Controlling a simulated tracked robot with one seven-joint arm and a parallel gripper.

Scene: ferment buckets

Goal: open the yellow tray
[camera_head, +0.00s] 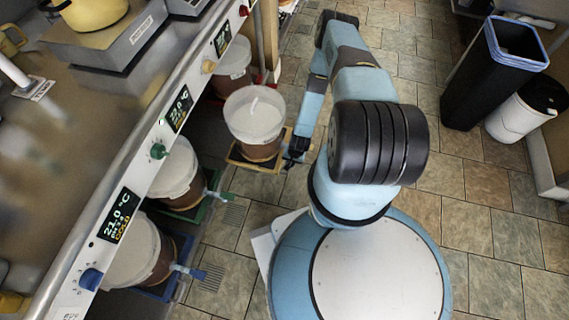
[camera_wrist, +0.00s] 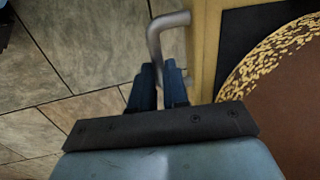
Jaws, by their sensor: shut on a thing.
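The yellow tray (camera_head: 262,164) stands out from under the counter, with a white-lidded bucket (camera_head: 254,115) of brown contents on it. In the wrist view its yellow edge (camera_wrist: 203,50) runs beside the bucket's brown wall (camera_wrist: 290,110). A grey bent bar handle (camera_wrist: 158,36) sticks out from that edge. My gripper (camera_head: 292,160) is at the tray's outer side. In the wrist view my gripper's dark blue fingers (camera_wrist: 159,78) are shut on the handle, one on each side of its bar. The handle's lower part is hidden by the fingers.
A green tray (camera_head: 195,208) and a blue tray (camera_head: 172,285) hold similar buckets under the counter (camera_head: 75,225), nearer me. Another bucket (camera_head: 234,65) stands beyond the yellow tray. A black bin (camera_head: 490,75) and a white bin (camera_head: 525,115) stand at right. Tiled floor between is clear.

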